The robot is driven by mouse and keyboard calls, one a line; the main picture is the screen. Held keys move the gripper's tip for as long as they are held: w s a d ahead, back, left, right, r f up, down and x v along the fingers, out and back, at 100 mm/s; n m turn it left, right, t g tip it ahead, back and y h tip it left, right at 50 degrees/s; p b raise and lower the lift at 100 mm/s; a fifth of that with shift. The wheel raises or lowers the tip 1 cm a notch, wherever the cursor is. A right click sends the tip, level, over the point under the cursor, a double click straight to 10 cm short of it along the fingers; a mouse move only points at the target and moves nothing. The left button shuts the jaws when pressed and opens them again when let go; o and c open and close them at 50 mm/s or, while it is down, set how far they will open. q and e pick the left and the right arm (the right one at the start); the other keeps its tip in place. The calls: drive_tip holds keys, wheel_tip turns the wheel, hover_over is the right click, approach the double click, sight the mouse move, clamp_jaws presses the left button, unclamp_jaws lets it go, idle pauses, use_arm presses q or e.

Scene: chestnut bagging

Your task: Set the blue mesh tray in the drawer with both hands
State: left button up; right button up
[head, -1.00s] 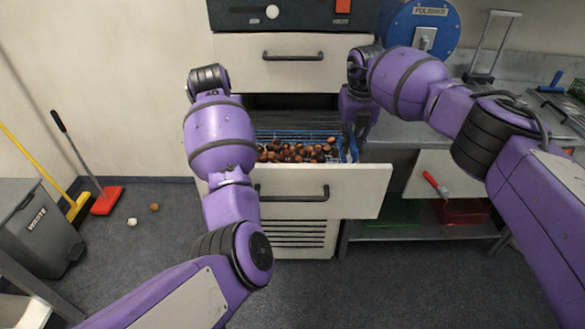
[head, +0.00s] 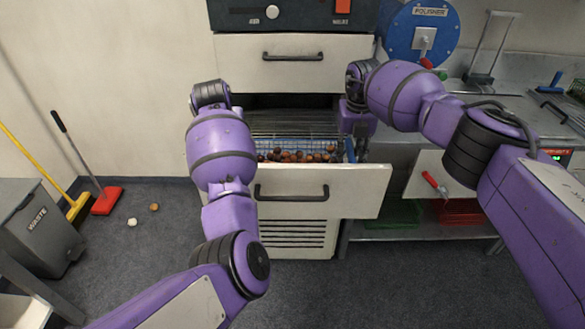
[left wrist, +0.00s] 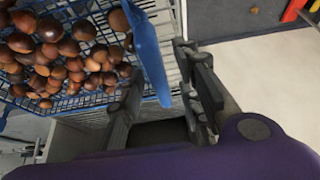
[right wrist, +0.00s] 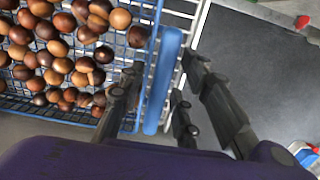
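The blue mesh tray (head: 318,141) holds brown chestnuts and sits low inside the pulled-out drawer (head: 370,178), partly hidden behind the drawer front. My right gripper (head: 357,142) is at the tray's right side. In the right wrist view my right gripper (right wrist: 168,100) has its fingers apart on either side of the blue handle (right wrist: 165,75), with gaps. In the left wrist view my left gripper (left wrist: 160,95) also has its fingers apart around the other blue handle (left wrist: 148,50). My left arm hides that gripper in the head view.
A closed upper drawer (head: 340,50) is above the open one. A steel counter (head: 400,133) with a blue polisher (head: 400,30) stands at the right.

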use_arm(q)
drive_tip(key=v, duration=1.1)
drive_tip(key=shift+s+r, duration=0.15)
drive_tip(key=shift+r, duration=0.05)
use_arm(e)
drive_tip(key=shift+r, duration=0.1)
use_arm(q)
drive_tip(key=shift+s+r, duration=0.1)
drive_tip(key=shift+r, duration=0.1)
use_arm(e)
wheel_tip(320, 180, up, 12)
drive_tip(key=shift+s, duration=0.4)
